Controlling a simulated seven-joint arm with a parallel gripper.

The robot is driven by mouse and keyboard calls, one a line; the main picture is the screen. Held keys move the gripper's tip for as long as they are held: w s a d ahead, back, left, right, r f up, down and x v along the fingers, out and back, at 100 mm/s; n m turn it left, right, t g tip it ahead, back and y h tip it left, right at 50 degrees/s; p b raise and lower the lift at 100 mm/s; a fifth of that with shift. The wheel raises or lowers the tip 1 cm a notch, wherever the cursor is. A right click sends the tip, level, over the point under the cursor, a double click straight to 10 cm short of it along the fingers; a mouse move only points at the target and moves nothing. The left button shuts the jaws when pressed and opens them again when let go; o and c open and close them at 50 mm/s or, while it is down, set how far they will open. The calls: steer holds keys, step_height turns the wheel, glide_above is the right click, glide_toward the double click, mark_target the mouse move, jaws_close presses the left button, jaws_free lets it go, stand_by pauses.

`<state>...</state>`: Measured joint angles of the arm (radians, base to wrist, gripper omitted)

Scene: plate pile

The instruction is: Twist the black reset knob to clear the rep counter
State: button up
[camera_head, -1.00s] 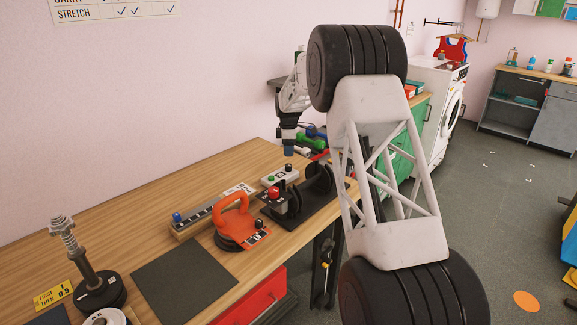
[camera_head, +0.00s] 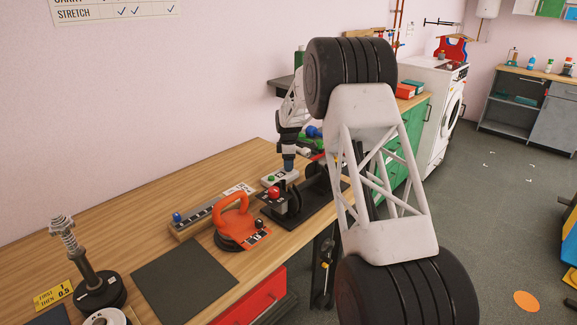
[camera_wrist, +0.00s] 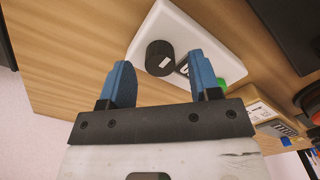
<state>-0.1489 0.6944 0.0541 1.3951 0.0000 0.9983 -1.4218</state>
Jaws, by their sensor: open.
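The black reset knob (camera_wrist: 159,55) stands on the white counter box (camera_wrist: 178,22); in the wrist view it shows ahead of and between the blue fingers. A small dark display window beside it is partly hidden by the right finger, and a green button (camera_wrist: 219,82) shows past that finger. My gripper (camera_wrist: 161,66) is open and empty, one finger to each side of the knob in that view. In the head view my gripper (camera_head: 289,165) is right over the counter box (camera_head: 283,181) and hides the knob. I cannot tell whether the fingertips reach down around it.
A black stand with a red ball (camera_head: 274,193) is close in front of the box. An orange-handled tool (camera_head: 232,212) and a strip with a blue knob (camera_head: 176,217) lie to the left. A dark mat (camera_head: 183,275) is nearer. Bare wood lies behind them.

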steer(key=shift+f, duration=0.75)
steer(key=c, duration=0.9)
